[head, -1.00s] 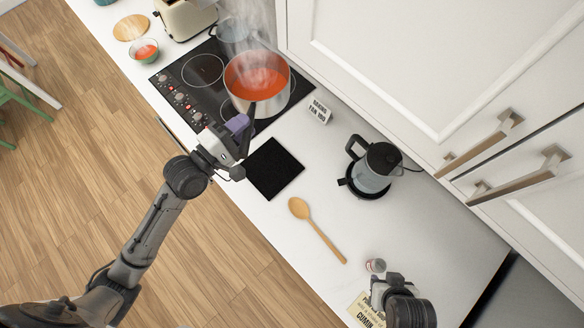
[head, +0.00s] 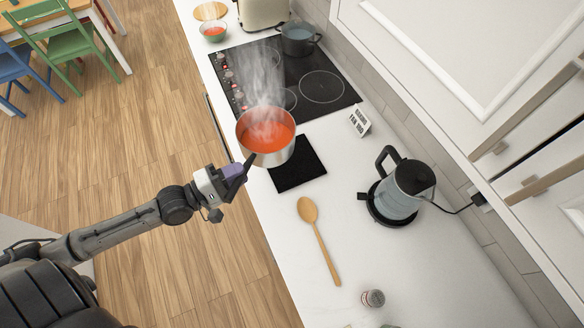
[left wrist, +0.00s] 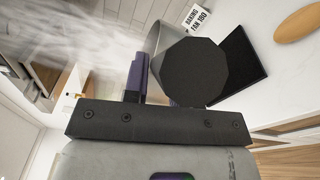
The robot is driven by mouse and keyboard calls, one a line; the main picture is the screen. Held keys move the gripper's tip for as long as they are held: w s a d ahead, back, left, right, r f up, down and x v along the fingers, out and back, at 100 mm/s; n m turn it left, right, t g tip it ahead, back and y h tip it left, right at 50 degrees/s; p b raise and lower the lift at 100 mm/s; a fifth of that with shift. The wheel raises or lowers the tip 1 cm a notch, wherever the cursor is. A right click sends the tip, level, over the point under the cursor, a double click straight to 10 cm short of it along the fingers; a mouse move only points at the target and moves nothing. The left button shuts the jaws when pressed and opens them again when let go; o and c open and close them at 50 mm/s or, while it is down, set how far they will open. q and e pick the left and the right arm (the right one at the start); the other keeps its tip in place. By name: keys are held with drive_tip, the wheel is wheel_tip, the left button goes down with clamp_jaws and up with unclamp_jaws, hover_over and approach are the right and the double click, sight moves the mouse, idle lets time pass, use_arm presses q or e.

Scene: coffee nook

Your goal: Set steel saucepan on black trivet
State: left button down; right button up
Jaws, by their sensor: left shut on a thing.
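The steel saucepan (head: 271,158) holds steaming red-orange soup. In the head view it overlaps the upper left part of the black trivet (head: 302,172) and hides that corner. It looks raised, though its base is hidden. My left gripper (head: 240,172) is shut on the pan's dark handle. In the left wrist view the blunt handle end (left wrist: 198,72) fills the middle, with a strip of pan wall (left wrist: 165,35) behind it. The trivet (left wrist: 247,58) shows to the right of the handle there. My right gripper is not in view.
The stove (head: 325,88) is behind, with a dark pot (head: 298,39) at its far corner. A small sign (head: 359,121) and a kettle (head: 402,190) stand right of the trivet. A wooden spoon (head: 318,240) and a small jar (head: 373,298) lie nearer on the counter.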

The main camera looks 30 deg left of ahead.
use_arm(q)
wheel_tip(320, 180, down, 4)
drive_tip(key=s+a+f+b, duration=0.1)
drive_tip(key=s+a+b, duration=0.1)
drive_tip(key=s+b, duration=0.1)
use_arm(e)
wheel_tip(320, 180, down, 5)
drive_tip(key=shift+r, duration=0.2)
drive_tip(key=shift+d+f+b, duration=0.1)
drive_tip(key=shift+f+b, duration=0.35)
drive_tip(key=shift+b, duration=0.2)
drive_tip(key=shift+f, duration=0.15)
use_arm(q)
drive_tip(key=w+d+f, duration=0.5)
drive_tip(key=w+f, duration=0.5)
drive_tip(key=shift+d+f+h, duration=0.15)
drive_tip(key=shift+d+h, duration=0.15)
drive_tip(key=shift+d, duration=0.05)
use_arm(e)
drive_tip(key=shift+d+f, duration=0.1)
use_arm(q)
drive_tip(key=c, duration=1.4)
unclamp_jaws()
drive_tip(key=shift+f, duration=0.3)
drive_tip(key=o, duration=0.5)
